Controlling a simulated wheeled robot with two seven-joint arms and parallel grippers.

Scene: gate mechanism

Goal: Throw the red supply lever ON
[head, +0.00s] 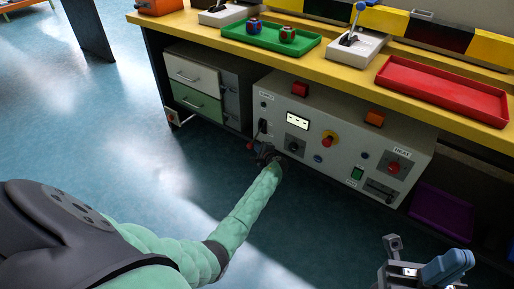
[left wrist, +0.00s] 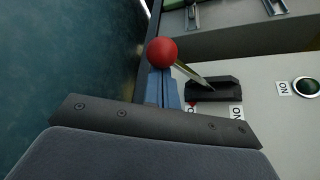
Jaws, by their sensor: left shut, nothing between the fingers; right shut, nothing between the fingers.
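The red supply lever shows in the left wrist view as a round red knob (left wrist: 162,52) on a thin metal rod, which rises at a slant from a black slotted base (left wrist: 212,90) on the pale panel. Small white labels sit beside the base. My left gripper's blue fingertips (left wrist: 162,88) are shut and empty, right beside the knob; whether they touch it I cannot tell. My right gripper (head: 425,268) is shut and empty at the lower right, away from the panel.
The yellow bench top overhangs above. The floor in front is clear.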

